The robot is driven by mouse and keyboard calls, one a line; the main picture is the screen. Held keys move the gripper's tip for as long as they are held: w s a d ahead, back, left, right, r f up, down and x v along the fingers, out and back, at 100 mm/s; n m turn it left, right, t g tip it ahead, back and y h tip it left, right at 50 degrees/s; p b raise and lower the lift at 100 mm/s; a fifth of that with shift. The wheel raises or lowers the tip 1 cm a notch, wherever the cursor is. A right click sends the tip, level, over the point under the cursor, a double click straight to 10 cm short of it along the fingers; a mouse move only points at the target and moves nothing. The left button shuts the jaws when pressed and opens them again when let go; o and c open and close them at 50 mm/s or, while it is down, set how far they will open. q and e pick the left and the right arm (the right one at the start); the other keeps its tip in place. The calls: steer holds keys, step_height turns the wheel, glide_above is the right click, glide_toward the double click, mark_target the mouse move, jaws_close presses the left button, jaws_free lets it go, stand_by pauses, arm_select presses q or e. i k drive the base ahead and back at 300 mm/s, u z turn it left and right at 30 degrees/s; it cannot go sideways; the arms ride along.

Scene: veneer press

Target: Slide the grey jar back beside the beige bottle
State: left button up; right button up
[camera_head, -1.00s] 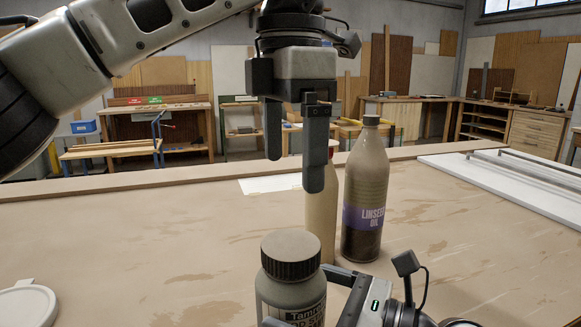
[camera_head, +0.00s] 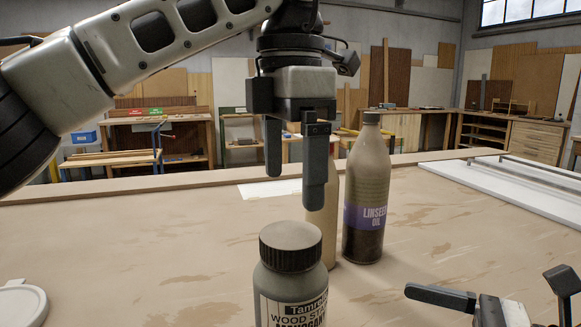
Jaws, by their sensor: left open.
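The grey jar (camera_head: 289,284) with a ribbed dark cap and a wood stain label stands upright at bottom centre, its base cut off by the frame. The beige bottle (camera_head: 325,228) stands behind it, its upper part hidden by my left gripper. A linseed oil bottle (camera_head: 367,190) stands just right of the beige bottle. My left gripper (camera_head: 294,192) points down, open and empty, in front of the beige bottle and above and behind the jar.
A white round lid-like object (camera_head: 22,303) lies at the left edge of the table. A white sheet (camera_head: 268,189) lies near the back edge. A white board with metal rails (camera_head: 520,180) lies at the right. The tabletop (camera_head: 130,245) left of the jar is bare.

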mark_target(291, 303)
steer(key=k, duration=1.5)
